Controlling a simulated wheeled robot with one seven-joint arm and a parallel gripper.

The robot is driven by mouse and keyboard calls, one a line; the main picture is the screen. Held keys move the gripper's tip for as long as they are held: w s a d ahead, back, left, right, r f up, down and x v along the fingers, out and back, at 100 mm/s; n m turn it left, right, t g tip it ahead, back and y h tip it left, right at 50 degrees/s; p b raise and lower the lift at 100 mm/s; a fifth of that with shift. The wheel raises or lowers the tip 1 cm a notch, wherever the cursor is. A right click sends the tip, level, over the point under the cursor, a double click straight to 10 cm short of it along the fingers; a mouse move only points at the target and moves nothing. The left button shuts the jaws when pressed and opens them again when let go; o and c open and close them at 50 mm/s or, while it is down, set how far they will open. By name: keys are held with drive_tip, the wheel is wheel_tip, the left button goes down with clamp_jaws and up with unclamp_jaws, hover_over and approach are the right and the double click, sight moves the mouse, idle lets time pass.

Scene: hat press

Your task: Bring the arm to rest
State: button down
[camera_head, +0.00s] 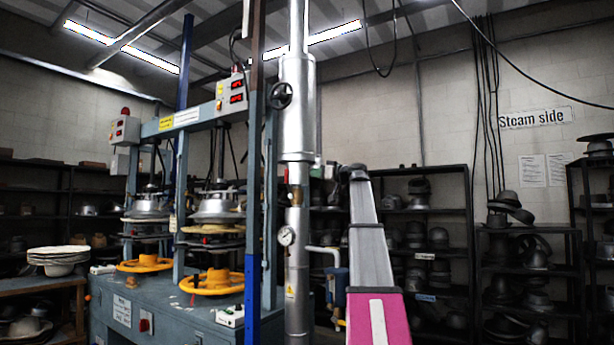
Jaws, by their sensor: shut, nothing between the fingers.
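My arm (371,255) rises from the bottom edge, right of the picture's middle. Its lower part is pink with a white stripe, and its upper part is grey and narrows upward. It ends in a dark joint (354,173) in front of the back shelves. I cannot make out my gripper or its fingers in this view. I see nothing held by the arm.
A silver steam pipe (297,115) with a gauge (286,236) stands just left of the arm. A blue-grey hat press (165,318) with yellow handwheels (212,281) is further left. Hat shelves (470,225) line the back. The right foreground looks clear.

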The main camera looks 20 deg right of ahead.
drive_tip(key=a+f+m+g+h, duration=0.2)
drive_tip(key=a+f, duration=0.3)
drive_tip(key=f, duration=1.2)
drive_tip(key=a+f+m+g+h, duration=0.1)
drive_tip(key=a+f+m+g, duration=0.2)
drive_tip(key=f, duration=1.4)
drive_tip(key=a+f+m+g+h, duration=0.15)
drive_tip(key=a+f, duration=0.45)
drive_tip(key=f, duration=1.1)
drive_tip(key=s+a+f+g+h, duration=0.2)
drive_tip(key=s+a+f, duration=0.3)
drive_tip(key=f, duration=0.7)
drive_tip(key=s+a+f+g+h, duration=0.25)
drive_tip(key=s+f, duration=0.45)
drive_tip(key=f, duration=0.4)
drive_tip(key=s+a+f+m+g+h, duration=0.1)
drive_tip(key=s+a+f+g+h, duration=0.1)
drive_tip(key=s+f, duration=1.3)
drive_tip(key=shift+s+a+f+g+h, duration=0.2)
drive_tip(key=shift+s+a+g+h, duration=0.3)
drive_tip(key=shift+s+g, duration=0.5)
